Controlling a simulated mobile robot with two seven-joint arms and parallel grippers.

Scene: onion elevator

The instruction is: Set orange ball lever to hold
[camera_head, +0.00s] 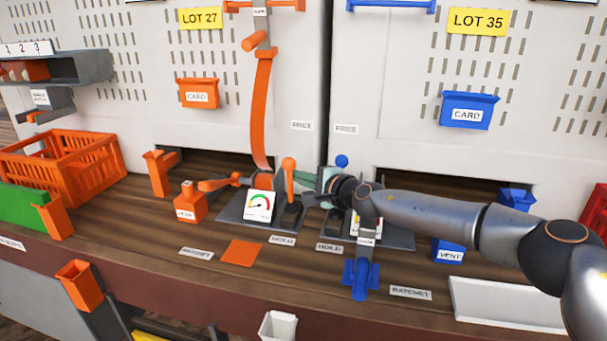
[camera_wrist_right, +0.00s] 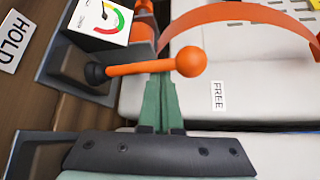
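The orange ball lever (camera_head: 289,165) stands roughly upright on a dark base plate beside a gauge (camera_head: 258,206). In the right wrist view the ball (camera_wrist_right: 190,60) points away from the HOLD label and towards the FREE label (camera_wrist_right: 218,95). The HOLD label (camera_head: 283,240) lies in front of it on the bench, also seen in the wrist view (camera_wrist_right: 14,42). My right gripper (camera_head: 303,178) is beside the lever, on its right. Its green fingers (camera_wrist_right: 163,105) are together, with tips at the stem; I cannot tell whether they touch. My left gripper is not in view.
A blue ball lever (camera_head: 342,160) stands right of the orange one, partly behind my right arm. An orange strap (camera_head: 261,115) hangs behind. An orange handle (camera_head: 216,184) and an orange crate (camera_head: 100,165) are to the left. The bench front (camera_head: 190,280) is fairly clear.

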